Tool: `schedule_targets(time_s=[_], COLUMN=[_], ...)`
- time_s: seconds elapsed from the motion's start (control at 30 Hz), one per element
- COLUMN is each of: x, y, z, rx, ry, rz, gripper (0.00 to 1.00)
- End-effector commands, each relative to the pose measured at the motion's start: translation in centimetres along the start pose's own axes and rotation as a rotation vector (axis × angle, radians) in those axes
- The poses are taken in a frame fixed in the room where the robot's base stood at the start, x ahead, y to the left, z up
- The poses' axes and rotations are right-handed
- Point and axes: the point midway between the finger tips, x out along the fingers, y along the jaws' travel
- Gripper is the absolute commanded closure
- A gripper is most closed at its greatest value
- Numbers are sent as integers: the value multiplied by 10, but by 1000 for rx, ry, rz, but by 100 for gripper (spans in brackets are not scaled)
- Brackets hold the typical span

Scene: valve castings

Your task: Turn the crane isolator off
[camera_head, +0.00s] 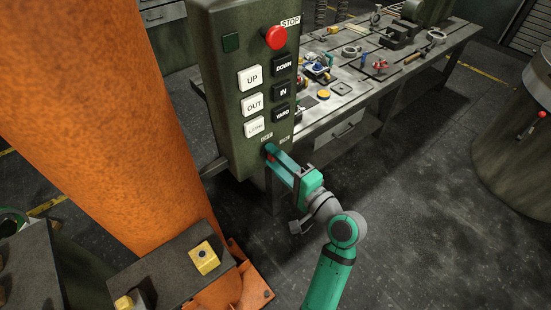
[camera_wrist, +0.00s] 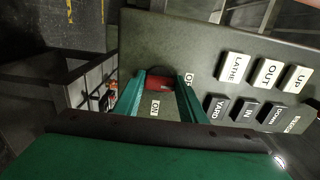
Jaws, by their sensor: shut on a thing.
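The crane isolator is a small red handle (camera_wrist: 158,84) at the lower end of the green control box (camera_head: 222,75). In the wrist view it sits between the two green fingers of my gripper (camera_wrist: 160,92), which are shut on it. An ON label (camera_wrist: 154,108) shows between the fingers. A second label (camera_wrist: 188,79), partly hidden by a finger, seems to read OFF. I cannot tell which label the handle points at. In the head view my gripper (camera_head: 272,154) reaches the box's bottom edge and mostly hides the handle.
The box carries white and black push buttons (camera_head: 252,103) and a red stop button (camera_head: 275,37) above the handle. An orange column (camera_head: 115,110) stands close on the left. A workbench (camera_head: 385,85) with tools lies behind. The floor to the right is clear up to a drum (camera_head: 510,150).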

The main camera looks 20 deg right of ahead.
Motion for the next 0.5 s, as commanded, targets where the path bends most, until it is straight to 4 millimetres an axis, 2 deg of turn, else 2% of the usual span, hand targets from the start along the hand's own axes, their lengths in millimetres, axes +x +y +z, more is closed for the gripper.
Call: schedule_targets(time_s=[0.47,0.5], x=[-2,-2], y=[1,1], z=[-2,-2], rx=[-14,-14], ry=[4,4], rz=[2,2], gripper=[85,58])
